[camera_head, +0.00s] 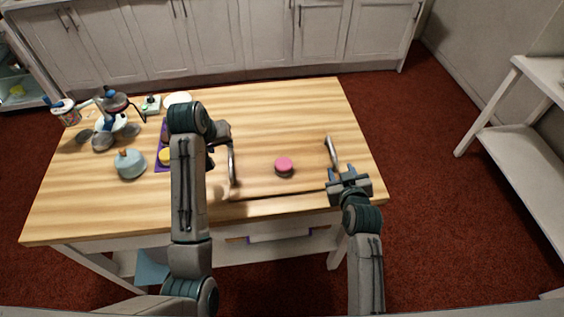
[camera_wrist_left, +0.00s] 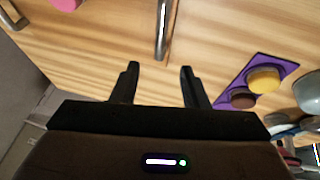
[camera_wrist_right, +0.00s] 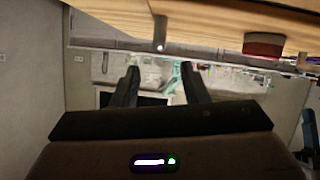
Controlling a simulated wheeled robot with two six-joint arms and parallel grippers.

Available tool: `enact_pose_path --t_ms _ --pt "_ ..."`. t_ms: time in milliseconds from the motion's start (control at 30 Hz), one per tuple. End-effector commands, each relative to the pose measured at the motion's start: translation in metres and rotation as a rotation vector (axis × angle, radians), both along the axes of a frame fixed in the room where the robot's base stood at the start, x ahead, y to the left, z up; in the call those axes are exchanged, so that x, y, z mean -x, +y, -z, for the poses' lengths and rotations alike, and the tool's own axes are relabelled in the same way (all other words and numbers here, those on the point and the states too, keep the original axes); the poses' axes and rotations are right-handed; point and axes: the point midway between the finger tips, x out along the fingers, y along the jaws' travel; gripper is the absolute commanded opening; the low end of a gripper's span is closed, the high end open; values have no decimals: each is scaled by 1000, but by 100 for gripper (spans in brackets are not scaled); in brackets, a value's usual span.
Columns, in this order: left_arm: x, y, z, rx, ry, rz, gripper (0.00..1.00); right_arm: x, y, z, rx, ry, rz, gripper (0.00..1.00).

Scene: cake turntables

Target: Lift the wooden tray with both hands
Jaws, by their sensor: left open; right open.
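The wooden tray (camera_head: 262,188) lies on the table, nearly the same colour as the tabletop. It has a curved metal left handle (camera_head: 232,162) and right handle (camera_head: 333,153). A pink round item (camera_head: 284,167) sits on it. My left gripper (camera_head: 220,138) is open by the left handle; in the left wrist view the handle (camera_wrist_left: 165,28) is just ahead of and between the open fingertips (camera_wrist_left: 159,68). My right gripper (camera_head: 343,172) is open at the near end of the right handle; in the right wrist view the handle (camera_wrist_right: 160,32) is ahead of the open fingertips (camera_wrist_right: 159,70). Contact cannot be told.
Left of the tray are a purple mat (camera_wrist_left: 224,100) with small round cakes, a pale blue round item (camera_head: 131,165), a stand mixer (camera_head: 117,122) and a tin with utensils (camera_head: 66,113). The table's front right is clear. A white shelf (camera_head: 515,150) stands apart at right.

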Motion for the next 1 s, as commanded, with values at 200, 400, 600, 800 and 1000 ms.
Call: enact_pose_path --t_ms 200,400,600,800,1000 --pt "-10 -3 26 0 5 1 40 -26 1 10 1 0 -2 41" --pt "-25 -8 59 0 5 1 40 -61 3 24 1 0 0 41" --pt "-37 -12 84 0 2 0 40 -86 4 35 1 1 0 41" --pt "-42 -13 95 0 1 0 40 -97 4 39 1 0 0 41" --pt "-42 -14 96 0 1 0 40 -98 5 40 0 1 0 41"
